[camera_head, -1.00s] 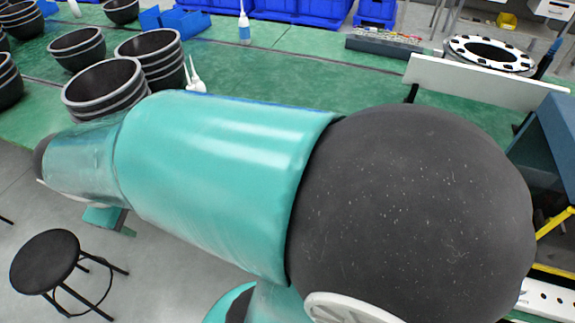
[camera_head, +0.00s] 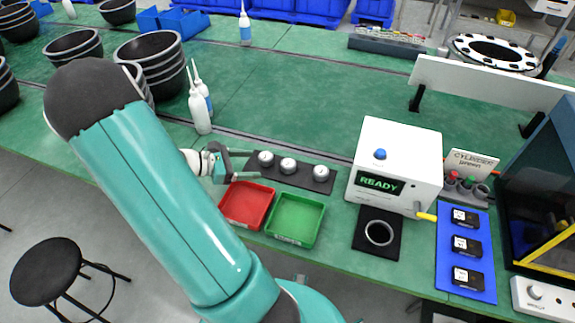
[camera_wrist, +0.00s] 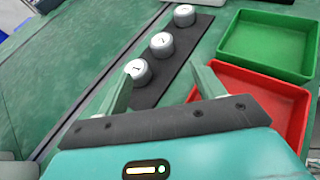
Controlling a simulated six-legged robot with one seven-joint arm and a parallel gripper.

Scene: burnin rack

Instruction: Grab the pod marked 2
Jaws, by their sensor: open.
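Three grey-white pods stand in a row on a dark strip (camera_head: 302,181): a left pod (camera_head: 265,158), a middle pod (camera_head: 288,165) and a right pod (camera_head: 321,172). In the wrist view, the nearest pod (camera_wrist: 139,71) has a mark like a 1. The middle pod (camera_wrist: 162,45) has a small mark I cannot read surely, and the far pod (camera_wrist: 184,15) is also marked. My gripper (camera_head: 252,164) is open and empty at the left end of the strip. In the wrist view my gripper (camera_wrist: 160,74) has its fingers spread, pointing toward the row, with the nearest pod close to the left fingertip.
A red tray (camera_head: 246,222) and a green tray (camera_head: 311,240) lie just in front of the strip. A white box reading READY (camera_head: 400,150) stands to the right, with a black ring pad (camera_head: 391,244) before it. White bottles (camera_head: 200,112) stand behind my gripper. Green bench behind the strip is clear.

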